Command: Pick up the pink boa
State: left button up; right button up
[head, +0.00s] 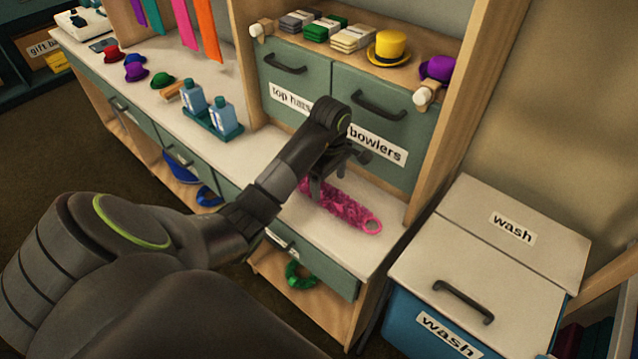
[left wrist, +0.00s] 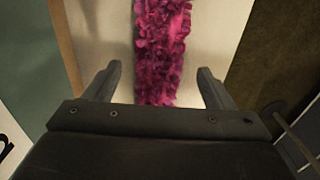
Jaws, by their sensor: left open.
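The pink boa (head: 346,206) lies flat on the pale counter in front of the drawers, with a pink loop at its right end. My left gripper (head: 328,190) is over the boa's left part in the head view and hides some of it. In the left wrist view the boa (left wrist: 160,50) runs between the two open fingers (left wrist: 158,82), and the jaws hold nothing. I cannot tell how far the fingertips are above the boa. My right gripper is not in view.
Drawers labelled "top hats" and "bowlers" (head: 375,135) rise behind the counter. A lidded blue "wash" bin (head: 420,325) stands at the right. Blue bottles (head: 222,112) on a tray stand left of my arm. The counter (head: 375,185) around the boa is clear.

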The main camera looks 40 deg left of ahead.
aim_at(330, 193)
pick_arm(q)
jog(key=shift+d+f+b, duration=0.15)
jog(key=shift+f+b, duration=0.4)
jog(key=shift+f, duration=0.35)
notch_tip(330, 193, down, 2)
jog(key=shift+f+p, duration=0.15)
jog(key=shift+p, duration=0.45)
jog(key=shift+f, duration=0.4)
